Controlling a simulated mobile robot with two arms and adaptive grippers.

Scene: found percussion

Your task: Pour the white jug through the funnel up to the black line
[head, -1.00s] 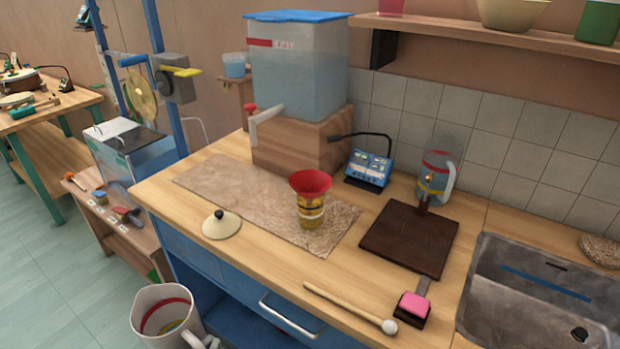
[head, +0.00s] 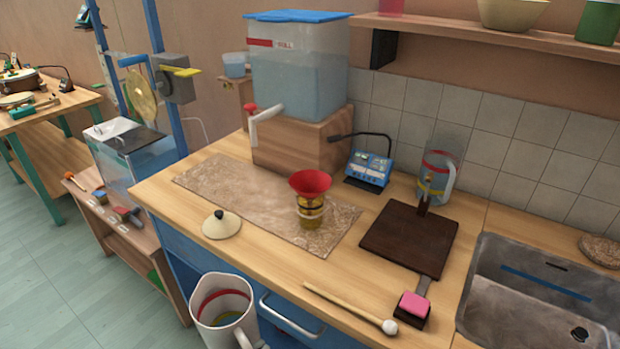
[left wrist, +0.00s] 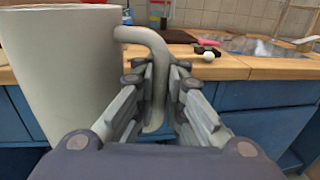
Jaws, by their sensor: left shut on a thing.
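The white jug (head: 222,310) is held upright in front of the counter, at the bottom of the head view. Coloured bands show inside it; its contents are hard to make out. In the left wrist view the jug (left wrist: 60,75) fills the left side, and my left gripper (left wrist: 158,85) is shut on its handle. The red funnel (head: 310,182) sits in the mouth of a small yellow jar (head: 311,212) with dark bands, standing on the counter. I cannot tell which band is the black line. The right gripper is out of view.
The jar stands on a stone-like mat (head: 235,200). A cream lid (head: 221,227) lies left of it, a mallet (head: 345,306) in front. A dark board (head: 408,238), a clear jug (head: 437,175), a blue meter (head: 368,170) and a sink (head: 545,290) are to the right.

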